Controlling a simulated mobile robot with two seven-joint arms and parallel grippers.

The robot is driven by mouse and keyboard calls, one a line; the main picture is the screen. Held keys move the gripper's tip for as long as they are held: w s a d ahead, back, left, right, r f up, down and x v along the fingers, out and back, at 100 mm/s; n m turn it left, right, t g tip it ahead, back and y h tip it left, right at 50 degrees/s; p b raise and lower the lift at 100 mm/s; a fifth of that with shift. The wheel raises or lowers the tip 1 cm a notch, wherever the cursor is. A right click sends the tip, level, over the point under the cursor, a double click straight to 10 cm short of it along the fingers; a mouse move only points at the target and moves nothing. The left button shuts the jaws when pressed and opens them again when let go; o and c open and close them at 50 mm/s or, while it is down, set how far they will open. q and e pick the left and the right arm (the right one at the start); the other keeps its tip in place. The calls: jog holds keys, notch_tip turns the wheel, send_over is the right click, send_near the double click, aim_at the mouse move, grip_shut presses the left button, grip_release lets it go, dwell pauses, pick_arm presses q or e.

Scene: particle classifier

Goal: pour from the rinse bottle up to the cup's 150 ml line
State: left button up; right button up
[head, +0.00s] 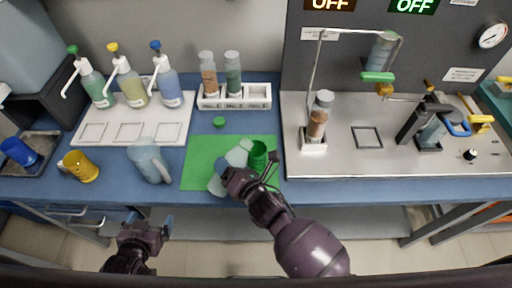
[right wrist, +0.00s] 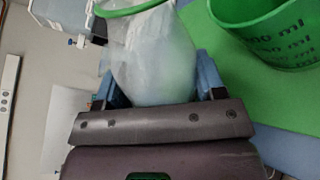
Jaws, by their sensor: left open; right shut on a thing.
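The rinse bottle (head: 238,153) is a pale translucent blue vessel above the green mat. My right gripper (head: 226,172) is shut on it, and it leans toward the green cup (head: 258,157). In the right wrist view the bottle (right wrist: 155,55) sits between the fingers with a green ring at its far end. The cup (right wrist: 270,30) stands on the mat just beside it, with dark ml marks; its level cannot be read. No stream of liquid can be made out. My left gripper (head: 150,226) is open and empty, in front of the bench.
The green mat (head: 198,154) lies on the blue bench. A pale jug (head: 148,160) and a yellow cup (head: 81,167) stand to the left. Several pump bottles stand on a white tray (head: 178,134). A vial rack (head: 258,96) is behind; a metal apparatus base (head: 340,155) is at right.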

aim_at(229, 160)
pick_arm(q)
jog(key=shift+f, duration=0.15)
pick_arm(e)
jog(key=shift+s+a+f+m, duration=0.15)
jog(key=shift+f+m, duration=0.25)
jog(key=shift+m, duration=0.1)
pick_arm(q)
jog(key=shift+w+r, duration=0.1)
jog(key=shift+r, duration=0.15)
pick_arm(e)
jog(key=shift+r+g, duration=0.25)
jog(key=shift+g, duration=0.05)
pick_arm(q)
jog(key=shift+s, duration=0.2)
pick_arm(e)
jog(key=shift+s+a+r+m+y, duration=0.15)
jog(key=shift+r+m+y, duration=0.2)
jog(key=shift+m, duration=0.25)
pick_arm(q)
jog(key=shift+r+p, duration=0.25)
jog(key=shift+p, duration=0.3)
pick_arm(e)
jog(key=shift+a+r+m+g, duration=0.1)
jog(key=shift+r+m+g, duration=0.2)
jog(key=shift+r+m, duration=0.45)
dwell(0.4)
